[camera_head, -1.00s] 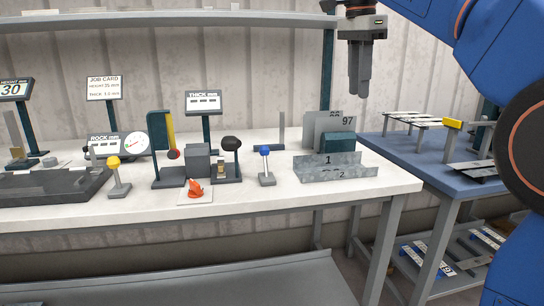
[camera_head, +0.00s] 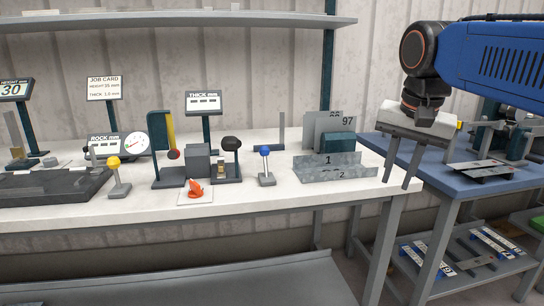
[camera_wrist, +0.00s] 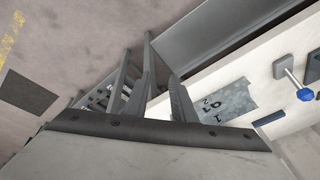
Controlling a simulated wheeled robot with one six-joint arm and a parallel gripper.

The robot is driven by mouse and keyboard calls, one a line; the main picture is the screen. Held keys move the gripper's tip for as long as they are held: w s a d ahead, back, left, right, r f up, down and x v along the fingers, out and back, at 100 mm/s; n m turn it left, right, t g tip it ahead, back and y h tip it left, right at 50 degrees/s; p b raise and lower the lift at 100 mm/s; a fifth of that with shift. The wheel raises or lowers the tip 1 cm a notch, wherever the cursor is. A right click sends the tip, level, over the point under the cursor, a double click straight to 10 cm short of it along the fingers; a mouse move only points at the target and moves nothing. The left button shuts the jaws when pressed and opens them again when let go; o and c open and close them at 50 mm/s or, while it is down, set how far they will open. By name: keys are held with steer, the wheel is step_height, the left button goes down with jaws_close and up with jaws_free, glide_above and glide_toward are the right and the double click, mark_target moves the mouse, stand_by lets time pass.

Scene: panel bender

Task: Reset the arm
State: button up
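My gripper (camera_head: 397,184) hangs in front of the right end of the white bench, pointing down. Its two grey fingers stand apart with a gap between them, and nothing is held. My blue arm (camera_head: 500,65) reaches in from the upper right.
The white bench (camera_head: 240,212) carries bent sheet parts (camera_head: 335,172), gauges, a blue-knobbed lever (camera_head: 265,165) and an orange item (camera_head: 195,188). A blue table (camera_head: 440,180) stands behind right. A shelf (camera_head: 170,20) runs above the bench.

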steer(key=s+f+n, duration=0.2)
steer(key=s+f, duration=0.3)
steer(key=f, duration=0.3)
steer(key=s+d+f+n+t, duration=0.1)
steer(key=s+f+n, duration=0.1)
steer(key=s+f, duration=0.3)
steer(key=s+d+f+n, duration=0.1)
steer(key=s+f, duration=0.3)
steer(key=f, duration=0.7)
steer(key=shift+s+d+f+n+t, duration=0.2)
steer(key=shift+s+f+n+t, duration=0.15)
steer(key=shift+n, duration=0.55)
